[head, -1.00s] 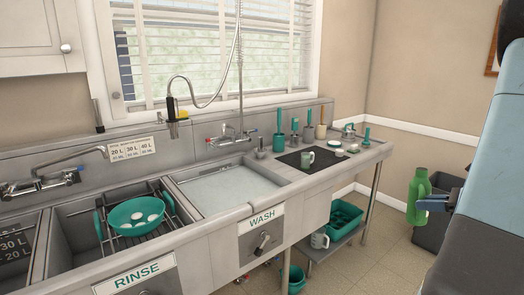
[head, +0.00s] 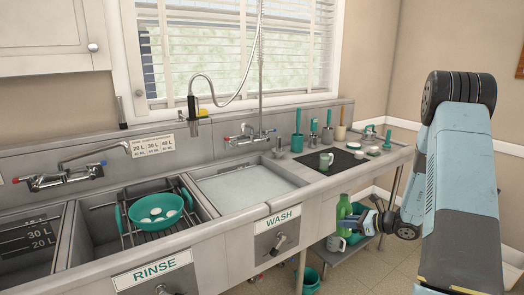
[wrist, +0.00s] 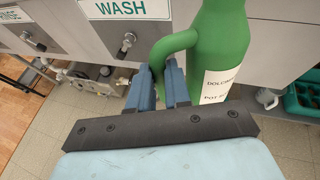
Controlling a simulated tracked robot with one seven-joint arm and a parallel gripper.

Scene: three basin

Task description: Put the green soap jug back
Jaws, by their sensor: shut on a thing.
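The green soap jug (head: 343,211) hangs upright in front of the sink counter's front face, right of the WASH sign. My gripper (head: 366,220) reaches it from the right. In the wrist view, my gripper (wrist: 158,78) is shut on the jug's handle, and the green jug (wrist: 222,45) with its white label fills the upper right. The jug's bottom is cut off or hidden there. In the head view its lower part shows near the shelf under the counter.
The counter's right end holds a dark mat (head: 330,161) with a mug (head: 326,161), several teal-handled brushes and small dishes. The wash basin (head: 245,186) holds water. A teal bowl (head: 154,209) sits on a rack in the rinse basin. A teal tub (wrist: 303,95) stands low at right.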

